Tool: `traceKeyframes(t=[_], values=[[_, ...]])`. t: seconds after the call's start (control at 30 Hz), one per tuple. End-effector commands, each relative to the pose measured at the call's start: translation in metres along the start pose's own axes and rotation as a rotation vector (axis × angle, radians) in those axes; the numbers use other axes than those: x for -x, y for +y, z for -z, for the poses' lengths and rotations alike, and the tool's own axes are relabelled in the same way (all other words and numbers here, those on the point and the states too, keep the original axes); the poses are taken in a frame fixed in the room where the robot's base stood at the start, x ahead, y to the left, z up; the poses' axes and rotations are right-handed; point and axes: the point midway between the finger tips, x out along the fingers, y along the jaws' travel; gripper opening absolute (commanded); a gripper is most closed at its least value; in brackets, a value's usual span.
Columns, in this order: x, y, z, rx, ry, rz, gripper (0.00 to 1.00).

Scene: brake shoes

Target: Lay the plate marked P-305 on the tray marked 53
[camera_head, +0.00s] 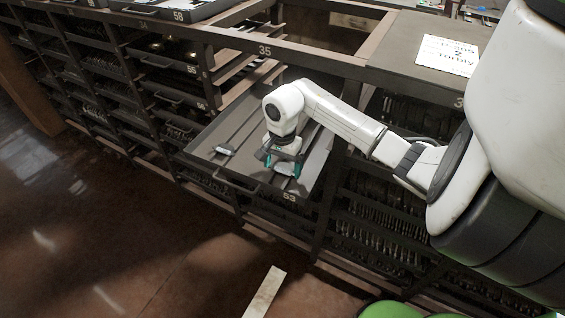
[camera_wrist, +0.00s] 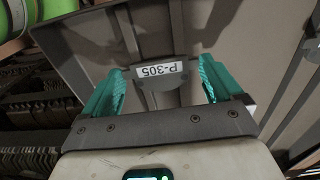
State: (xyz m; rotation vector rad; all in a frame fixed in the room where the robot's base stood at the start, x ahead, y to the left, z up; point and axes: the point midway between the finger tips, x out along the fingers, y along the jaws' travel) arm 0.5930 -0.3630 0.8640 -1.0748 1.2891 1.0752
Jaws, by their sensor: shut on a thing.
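The plate marked P-305 (camera_wrist: 162,70) shows in the wrist view, its white label between the two teal fingers. My gripper (camera_wrist: 160,85) is shut on it. In the head view my gripper (camera_head: 283,166) points down over the front right part of the tray marked 53 (camera_head: 240,181), with the held plate (camera_head: 285,169) small and partly hidden at the fingertips. I cannot tell whether the plate touches the tray floor. The tray is pulled out of the rack. Another small light piece (camera_head: 225,150) lies in its left part.
The rack (camera_head: 330,60) has shelves full of parts on both sides of the tray, and upright posts close to it. A pale strip (camera_head: 264,292) lies on the open floor in front.

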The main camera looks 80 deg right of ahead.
Motion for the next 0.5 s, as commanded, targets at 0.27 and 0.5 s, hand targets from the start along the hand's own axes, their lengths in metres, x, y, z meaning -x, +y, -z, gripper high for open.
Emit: traceKeyframes(t=[0.27, 0.5], values=[[-0.0029, -0.0001, 0.0005, -0.001, 0.001, 0.001, 0.60], [-0.0056, -0.0001, 0.0007, 0.000, 0.002, 0.000, 0.98]])
